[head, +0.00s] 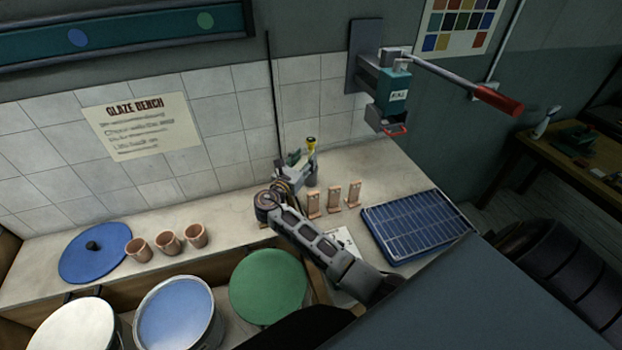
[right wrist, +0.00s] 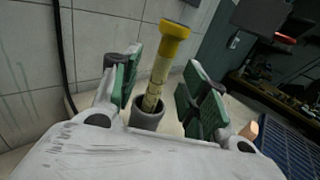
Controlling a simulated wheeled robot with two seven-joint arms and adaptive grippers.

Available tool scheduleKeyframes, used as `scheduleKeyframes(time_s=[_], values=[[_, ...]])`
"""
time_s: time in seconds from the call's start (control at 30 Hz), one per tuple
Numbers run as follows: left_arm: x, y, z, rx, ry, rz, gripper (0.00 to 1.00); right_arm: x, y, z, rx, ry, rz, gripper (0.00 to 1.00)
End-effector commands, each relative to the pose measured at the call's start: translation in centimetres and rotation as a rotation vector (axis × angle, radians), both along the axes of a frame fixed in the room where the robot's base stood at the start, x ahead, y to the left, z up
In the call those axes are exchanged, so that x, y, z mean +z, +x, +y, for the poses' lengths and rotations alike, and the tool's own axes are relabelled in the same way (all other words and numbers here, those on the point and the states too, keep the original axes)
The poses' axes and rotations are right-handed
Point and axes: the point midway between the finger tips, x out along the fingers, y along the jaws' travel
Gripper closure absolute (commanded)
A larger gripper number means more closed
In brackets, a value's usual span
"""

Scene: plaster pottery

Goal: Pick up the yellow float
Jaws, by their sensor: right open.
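The yellow float (right wrist: 162,72) is a slim pale yellow rod with marks and a wider yellow cap. It leans out of a grey cup-like holder (right wrist: 146,115) in the right wrist view, its lower end hidden inside. In the head view its yellow cap (head: 311,140) shows at the back of the bench, just beyond my right gripper (head: 300,160). My right gripper is open, and in the right wrist view its green-padded fingers (right wrist: 165,75) stand on either side of the rod, with gaps visible. My left gripper is not in view.
Several small copper-coloured stands (head: 333,199) and a blue rack (head: 415,228) lie to the right. Terracotta cups (head: 168,242) and a blue disc (head: 92,252) are at the left. A wall-mounted press with a red-handled lever (head: 395,90) hangs above. A thin dark rod (head: 273,95) rises near the gripper.

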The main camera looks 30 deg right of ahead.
Motion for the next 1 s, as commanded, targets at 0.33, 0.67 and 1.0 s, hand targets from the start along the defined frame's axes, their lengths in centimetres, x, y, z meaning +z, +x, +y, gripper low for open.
scheduleKeyframes(time_s=[0.33, 0.67, 1.0], values=[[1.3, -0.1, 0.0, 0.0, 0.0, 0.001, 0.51, 0.3, 1.6, -3.2, -0.001, -0.001, 0.0, 0.56], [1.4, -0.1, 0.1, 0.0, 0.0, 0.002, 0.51, 0.1, 2.2, -4.1, 0.0, 0.0, 0.001, 0.56], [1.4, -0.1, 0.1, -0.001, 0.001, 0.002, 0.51, 0.1, 2.2, -4.1, 0.0, 0.0, 0.0, 0.58]])
